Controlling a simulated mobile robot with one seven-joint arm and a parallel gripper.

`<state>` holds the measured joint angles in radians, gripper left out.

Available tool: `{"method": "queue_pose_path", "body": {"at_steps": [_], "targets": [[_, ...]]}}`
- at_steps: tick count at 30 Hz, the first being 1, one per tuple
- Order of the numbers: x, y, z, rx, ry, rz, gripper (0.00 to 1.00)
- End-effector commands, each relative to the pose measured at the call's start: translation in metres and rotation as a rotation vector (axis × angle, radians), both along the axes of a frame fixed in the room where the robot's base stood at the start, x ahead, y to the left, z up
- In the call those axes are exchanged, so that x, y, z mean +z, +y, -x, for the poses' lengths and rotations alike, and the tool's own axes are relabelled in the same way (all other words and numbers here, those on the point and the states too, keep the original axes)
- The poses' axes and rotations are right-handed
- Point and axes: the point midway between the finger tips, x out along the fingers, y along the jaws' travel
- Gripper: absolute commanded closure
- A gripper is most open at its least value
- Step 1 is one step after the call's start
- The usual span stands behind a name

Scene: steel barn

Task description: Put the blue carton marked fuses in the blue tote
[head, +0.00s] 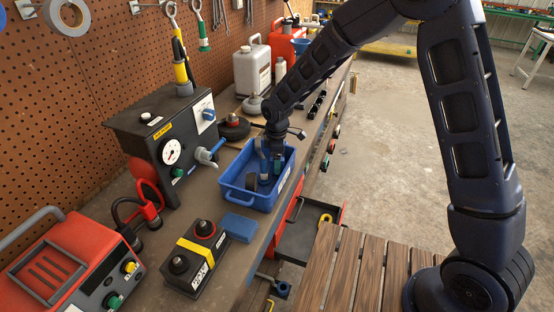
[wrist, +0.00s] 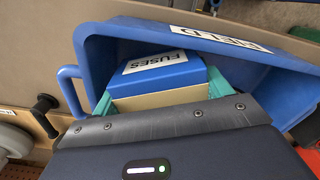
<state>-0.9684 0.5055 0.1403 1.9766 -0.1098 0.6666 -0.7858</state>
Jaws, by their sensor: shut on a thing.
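The blue carton marked FUSES (wrist: 160,72) shows in the wrist view, with a blue top, white label and cream lower side. My gripper (wrist: 162,90) is shut on it, a teal fingertip on each side. The blue tote (wrist: 95,60), labelled FIELD, surrounds the carton in that view. In the head view the tote (head: 243,197) stands on the bench, and my gripper (head: 271,165) reaches down inside it. The carton is mostly hidden there by my gripper. Whether it touches the tote floor cannot be told.
A small blue box (head: 240,227) lies on the bench in front of the tote. A black and yellow battery-like block (head: 197,256) is nearer. A gauge unit (head: 168,145) stands left. A white jug (head: 252,68) and red can (head: 287,45) stand behind. An open drawer (head: 310,222) sits below right.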

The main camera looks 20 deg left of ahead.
Motion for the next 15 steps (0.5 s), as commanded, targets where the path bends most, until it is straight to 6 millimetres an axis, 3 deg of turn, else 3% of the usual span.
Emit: {"method": "queue_pose_path", "body": {"at_steps": [15], "targets": [[-0.0086,0.0003,0.0002,0.001,-0.001,0.0,0.46]]}}
